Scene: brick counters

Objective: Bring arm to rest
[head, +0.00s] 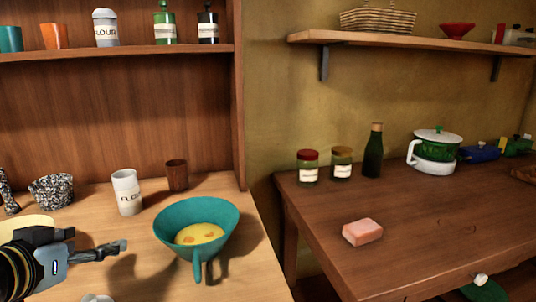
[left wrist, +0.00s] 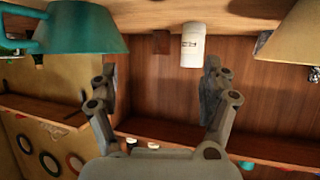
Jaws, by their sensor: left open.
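My left arm comes in at the lower left of the head view. Its gripper (head: 118,246) is above the light wooden counter (head: 245,270), to the left of a teal bowl (head: 184,222). In the left wrist view the two fingers of my left gripper (left wrist: 160,82) are spread apart with nothing between them. The wrist picture is upside down, with the counter along its top. My right gripper is not in view.
The teal bowl holds yellow contents. A dark wooden table (head: 440,225) at right bears a pink block (head: 362,232), jars, a bottle and a pot.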

